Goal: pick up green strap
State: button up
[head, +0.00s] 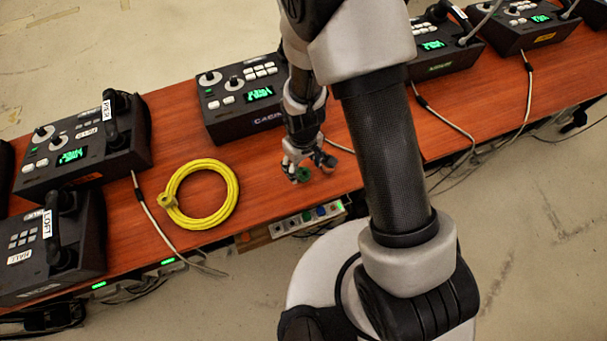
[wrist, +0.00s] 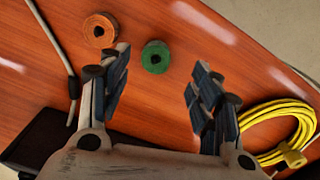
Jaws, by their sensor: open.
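The green strap (wrist: 156,57) is a small rolled coil lying on the wooden table. In the wrist view it sits just beyond my fingertips, between the lines of the two fingers and nearer the left one. In the head view the green strap (head: 303,174) shows only partly, at the tips of my gripper (head: 309,170). My gripper, also in the wrist view (wrist: 156,80), is open with nothing between its fingers. The fingers point down at the table.
An orange roll (wrist: 100,30) lies close to the green strap, by the left finger. A coiled yellow cable (head: 236,200) lies to the left in the head view. A paging phone (head: 215,120) stands behind my gripper. A power strip (head: 306,219) runs along the table's front edge.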

aim_at(303, 173)
jog(key=f, duration=0.1)
jog(key=f+b, duration=0.1)
jog(key=f, duration=0.1)
jog(key=f+b, duration=0.1)
jog(key=f, duration=0.1)
jog(key=shift+w+d+f, duration=0.1)
jog(key=shift+w+f, duration=0.1)
jog(key=shift+w, duration=0.1)
jog(key=shift+r, duration=0.1)
jog(key=shift+c, duration=0.6)
jog(key=c, duration=0.8)
jog(key=shift+o, duration=0.2)
jog(key=shift+r, duration=0.1)
